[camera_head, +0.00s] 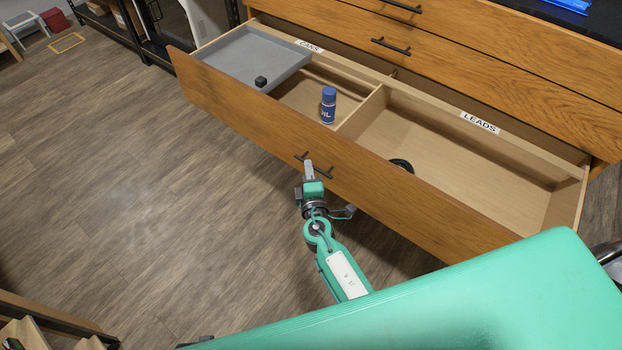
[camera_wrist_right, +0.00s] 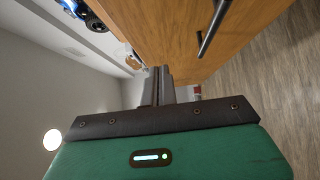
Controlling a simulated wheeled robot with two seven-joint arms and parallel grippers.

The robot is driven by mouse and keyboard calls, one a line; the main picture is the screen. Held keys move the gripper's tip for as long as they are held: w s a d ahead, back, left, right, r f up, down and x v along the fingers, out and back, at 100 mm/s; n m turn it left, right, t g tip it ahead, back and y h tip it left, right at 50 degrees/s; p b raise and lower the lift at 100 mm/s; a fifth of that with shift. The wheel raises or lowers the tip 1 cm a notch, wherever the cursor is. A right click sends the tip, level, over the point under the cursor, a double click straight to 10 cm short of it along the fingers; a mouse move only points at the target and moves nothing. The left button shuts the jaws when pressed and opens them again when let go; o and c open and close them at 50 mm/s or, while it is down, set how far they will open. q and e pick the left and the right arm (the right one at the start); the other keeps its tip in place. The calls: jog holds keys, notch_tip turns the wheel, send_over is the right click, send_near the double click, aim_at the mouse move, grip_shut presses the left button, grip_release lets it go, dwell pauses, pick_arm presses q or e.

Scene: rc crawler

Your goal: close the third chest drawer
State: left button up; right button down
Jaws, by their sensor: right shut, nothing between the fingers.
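The open chest drawer (camera_head: 240,110) has a wooden front with a black bar handle (camera_head: 313,166). It is pulled well out of the chest (camera_head: 450,55). My right gripper (camera_head: 308,165) is shut and empty at the drawer front, beside the handle. In the right wrist view the shut fingers (camera_wrist_right: 158,75) are close to the wooden front, with the handle (camera_wrist_right: 213,27) to their right. Whether the fingertips touch the front, I cannot tell. My left gripper is not in view.
The drawer holds a grey tray (camera_head: 250,58), a small black piece (camera_head: 261,81), a blue bottle (camera_head: 328,105) and a black ring (camera_head: 402,165). Labels read "LEADS" (camera_head: 480,122) and "CANS" (camera_head: 309,46). Wooden floor (camera_head: 130,180) is clear to the left.

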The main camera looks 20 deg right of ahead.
aim_at(315, 140)
jog(key=w+d, duration=0.2)
jog(key=w, duration=0.1)
jog(key=w+d+p, duration=0.1)
jog(key=w, duration=0.1)
jog(key=shift+w+d, duration=0.1)
jog(key=shift+w, duration=0.1)
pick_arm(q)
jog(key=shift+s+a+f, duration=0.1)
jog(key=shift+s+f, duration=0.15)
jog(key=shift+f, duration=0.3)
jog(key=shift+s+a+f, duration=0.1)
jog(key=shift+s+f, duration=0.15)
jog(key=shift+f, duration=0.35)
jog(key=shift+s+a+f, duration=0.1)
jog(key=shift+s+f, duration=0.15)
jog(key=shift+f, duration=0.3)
pick_arm(e)
jog(key=shift+w+d, duration=0.3)
jog(key=shift+d, duration=0.05)
